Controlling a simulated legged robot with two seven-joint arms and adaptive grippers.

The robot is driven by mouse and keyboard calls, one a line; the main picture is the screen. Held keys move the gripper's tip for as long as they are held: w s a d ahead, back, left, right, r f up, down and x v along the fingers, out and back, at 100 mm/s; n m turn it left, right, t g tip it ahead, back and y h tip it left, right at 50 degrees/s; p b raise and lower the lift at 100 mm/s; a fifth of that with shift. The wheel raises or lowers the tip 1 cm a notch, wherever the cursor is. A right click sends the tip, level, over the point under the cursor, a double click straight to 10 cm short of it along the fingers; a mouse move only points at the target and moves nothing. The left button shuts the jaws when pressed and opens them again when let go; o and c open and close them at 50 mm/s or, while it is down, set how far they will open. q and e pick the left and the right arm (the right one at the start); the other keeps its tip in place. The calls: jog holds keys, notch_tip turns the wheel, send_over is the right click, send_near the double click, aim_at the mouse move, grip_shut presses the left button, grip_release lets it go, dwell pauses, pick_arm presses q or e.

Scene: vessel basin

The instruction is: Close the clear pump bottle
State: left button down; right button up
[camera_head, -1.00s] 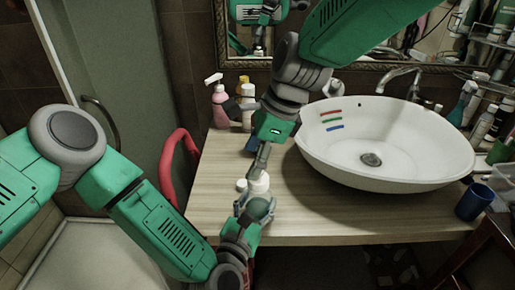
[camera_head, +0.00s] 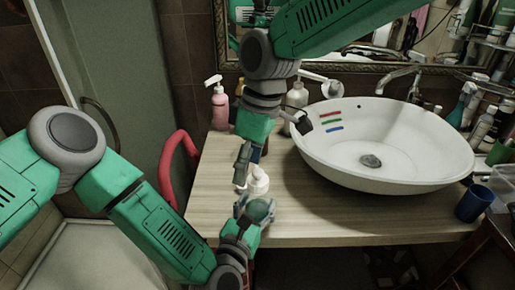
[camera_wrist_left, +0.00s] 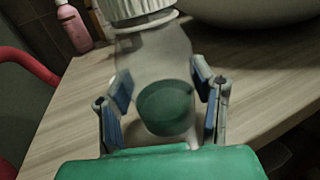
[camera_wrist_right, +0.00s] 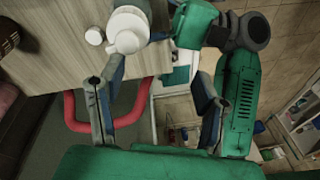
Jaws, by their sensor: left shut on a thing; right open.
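The clear bottle (camera_head: 257,207) stands on the wooden counter with a white top (camera_head: 258,182). In the left wrist view its see-through body (camera_wrist_left: 152,58) is between my left fingers, under a ribbed white collar (camera_wrist_left: 138,10). My left gripper (camera_wrist_left: 162,86) is shut on the bottle's body. My right gripper (camera_head: 242,164) is open and empty, above and slightly left of the white top. In the right wrist view the white top (camera_wrist_right: 128,28) is beyond my right fingers (camera_wrist_right: 155,86), apart from them. Whether the top is fully closed cannot be told.
A small white round piece (camera_wrist_right: 94,36) lies on the counter beside the bottle. A white basin (camera_head: 400,165) fills the right side. A pink pump bottle (camera_head: 220,110) and a white pump bottle (camera_head: 296,97) stand behind. A blue cup (camera_head: 473,202) stands at right. A red chair (camera_head: 180,150) is at left.

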aim_at(257, 171)
jog(key=n, duration=0.7)
jog(key=w+n+h, duration=0.1)
jog(key=n, duration=0.2)
jog(key=shift+d+r, duration=0.25)
jog(key=shift+d, duration=0.1)
jog(key=n, duration=0.4)
jog(key=w+n, duration=0.1)
jog(key=n, duration=0.2)
jog(key=shift+d+r+h, duration=0.25)
jog(key=shift+d+h, duration=0.05)
jog(key=n, duration=0.5)
jog(key=shift+w+d+r+t, duration=0.25)
jog(key=shift+w+t, duration=0.15)
jog(key=shift+f, duration=0.1)
jog(key=shift+f, duration=3.95)
jog(key=c, duration=1.2)
